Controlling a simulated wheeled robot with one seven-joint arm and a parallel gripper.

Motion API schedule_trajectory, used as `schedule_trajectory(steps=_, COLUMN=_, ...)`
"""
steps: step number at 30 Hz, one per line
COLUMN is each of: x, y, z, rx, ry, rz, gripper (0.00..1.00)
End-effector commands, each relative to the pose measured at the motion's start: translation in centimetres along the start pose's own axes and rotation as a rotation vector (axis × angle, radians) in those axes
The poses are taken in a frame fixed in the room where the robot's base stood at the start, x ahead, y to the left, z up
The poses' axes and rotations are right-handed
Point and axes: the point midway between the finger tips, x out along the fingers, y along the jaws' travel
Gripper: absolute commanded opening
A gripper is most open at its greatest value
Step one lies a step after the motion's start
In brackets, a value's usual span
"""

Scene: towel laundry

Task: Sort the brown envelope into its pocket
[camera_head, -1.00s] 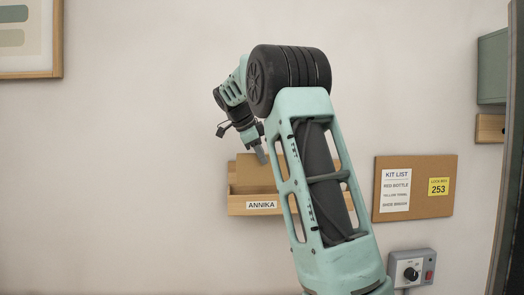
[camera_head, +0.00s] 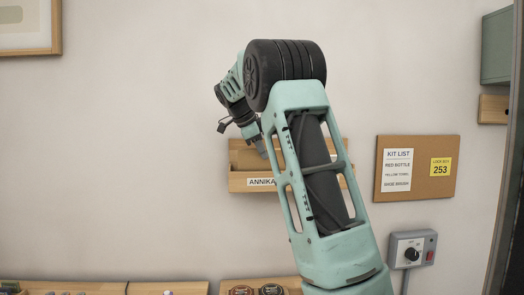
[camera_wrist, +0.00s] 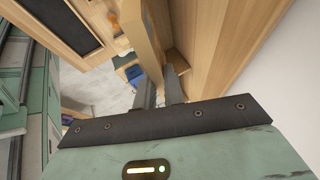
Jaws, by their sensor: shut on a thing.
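The brown envelope (camera_head: 245,159) shows in the head view as a tan panel standing behind the front wall of a wooden wall pocket (camera_head: 237,185) labelled ANNIKA. My gripper (camera_head: 262,152) is at the envelope's upper right, close above the pocket, shut on the envelope. My forearm hides the right part of the pocket. In the wrist view my gripper's fingers (camera_wrist: 160,88) point away from the camera, with a tan panel (camera_wrist: 140,40) beside their tips. The envelope's lower edge is hidden by the pocket front, and I cannot tell whether it touches the bottom.
A cork board (camera_head: 418,187) with a kit list and a yellow note hangs right of the pocket. A grey control box (camera_head: 411,249) is below it. Wooden trays (camera_head: 160,288) line the bottom edge. The wall left of the pocket is clear.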

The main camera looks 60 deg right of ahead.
Motion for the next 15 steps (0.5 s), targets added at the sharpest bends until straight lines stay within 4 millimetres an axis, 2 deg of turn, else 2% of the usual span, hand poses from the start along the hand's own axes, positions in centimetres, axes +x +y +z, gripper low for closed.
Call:
schedule_trajectory(steps=13, x=0.35, y=0.14, z=0.16, rx=0.0, ry=0.0, rz=0.0, gripper=0.0)
schedule_trajectory(steps=14, x=0.35, y=0.14, z=0.16, rx=0.0, ry=0.0, rz=0.0, gripper=0.16)
schedule_trajectory(steps=15, x=0.35, y=0.14, z=0.16, rx=0.0, ry=0.0, rz=0.0, gripper=0.27)
